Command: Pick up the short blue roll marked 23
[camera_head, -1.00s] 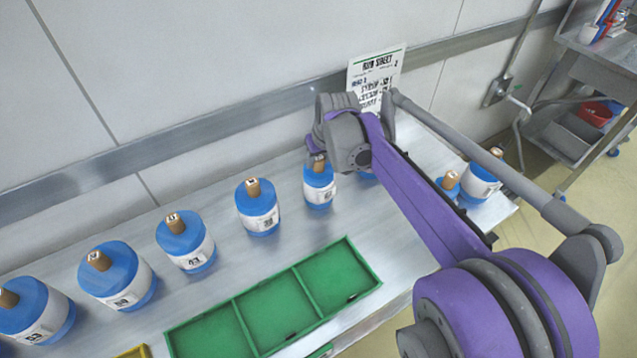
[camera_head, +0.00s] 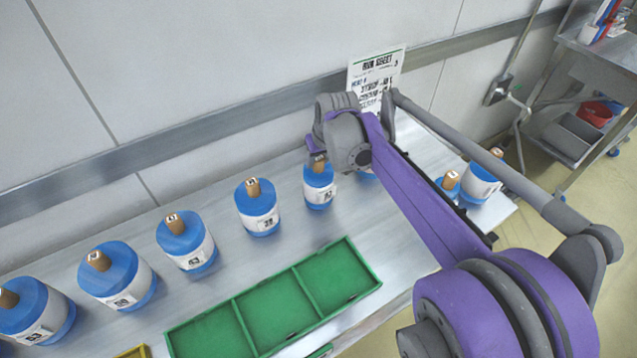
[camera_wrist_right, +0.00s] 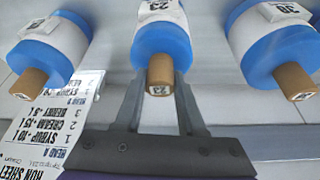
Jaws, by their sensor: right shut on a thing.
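The short blue roll marked 23 (camera_head: 319,190) stands upright on the bench, with a white label band and a brown core peg on top. In the right wrist view the roll (camera_wrist_right: 162,42) is in the middle, its peg end reading 23. My right gripper (camera_head: 318,158) is at the top of this roll. In the wrist view the right gripper's fingers (camera_wrist_right: 159,85) are on either side of the peg, shut on it. I cannot see the roll clearly lifted off the bench. My left gripper is not in view.
Similar blue rolls stand in a row to the left, the nearest (camera_head: 257,208) close by. More rolls (camera_head: 480,180) stand at the right end. A green divided tray (camera_head: 362,265) lies in front. A run sheet (camera_head: 375,72) stands behind my arm, near the wall.

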